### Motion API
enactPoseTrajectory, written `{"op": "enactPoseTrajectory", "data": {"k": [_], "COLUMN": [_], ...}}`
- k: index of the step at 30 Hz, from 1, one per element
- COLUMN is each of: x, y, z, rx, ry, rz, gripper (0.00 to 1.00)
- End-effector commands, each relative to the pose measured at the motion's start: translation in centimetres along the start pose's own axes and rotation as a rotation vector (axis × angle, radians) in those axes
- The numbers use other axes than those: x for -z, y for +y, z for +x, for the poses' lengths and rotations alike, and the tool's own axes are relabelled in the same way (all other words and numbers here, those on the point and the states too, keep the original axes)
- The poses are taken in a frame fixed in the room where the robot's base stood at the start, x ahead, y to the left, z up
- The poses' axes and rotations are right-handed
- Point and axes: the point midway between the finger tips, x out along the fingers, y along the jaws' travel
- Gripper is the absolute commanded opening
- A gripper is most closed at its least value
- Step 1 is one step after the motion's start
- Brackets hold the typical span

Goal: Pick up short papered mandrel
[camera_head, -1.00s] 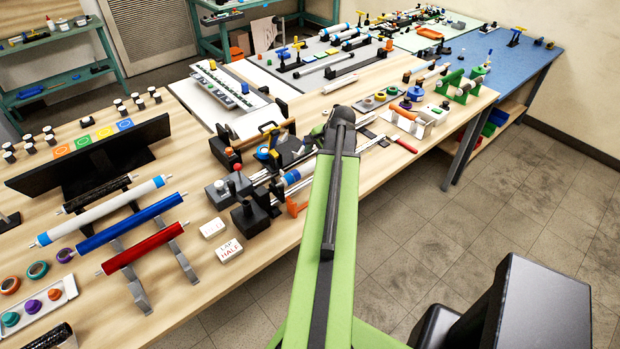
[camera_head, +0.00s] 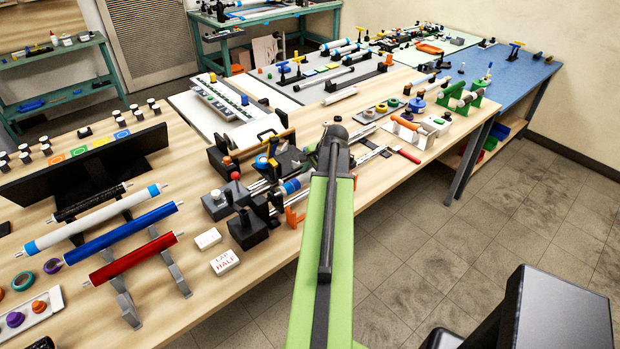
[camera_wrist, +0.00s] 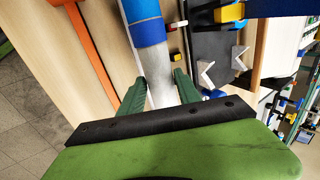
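A pale cylinder with a blue band (camera_wrist: 160,75), which may be the papered mandrel, runs lengthwise between my fingers in the wrist view. My gripper (camera_wrist: 160,84) is open, one green finger on each side of it; I cannot tell whether either finger touches it. In the head view a blue-banded white roll (camera_head: 289,187) sits in the bench fixture just left of my arm. My fingers are hidden there behind my arm. Another white roll with blue ends (camera_head: 92,219) lies on a rack at the left. No label marks which one is the short mandrel.
Blue (camera_head: 125,232) and red (camera_head: 135,258) rolls share the left rack. Dark blocks (camera_head: 248,228) and a "LAP HALF" box (camera_head: 225,261) stand near the bench's front edge. An orange bar (camera_wrist: 90,50) lies left of my gripper in the wrist view.

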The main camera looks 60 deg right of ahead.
Motion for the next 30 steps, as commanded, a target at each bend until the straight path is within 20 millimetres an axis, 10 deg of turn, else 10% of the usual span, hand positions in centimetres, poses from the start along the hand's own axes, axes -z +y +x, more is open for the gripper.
{"op": "enactPoseTrajectory", "data": {"k": [9, 22, 30], "x": [0.0, 0.1, 0.1], "y": [0.1, -0.2, -2.1], "z": [0.0, -0.6, -4.2], "rx": [-0.001, -0.002, 0.000], "ry": [0.000, 0.000, 0.000], "rz": [0.000, 0.001, 0.001], "gripper": [0.00, 0.00, 0.00]}}
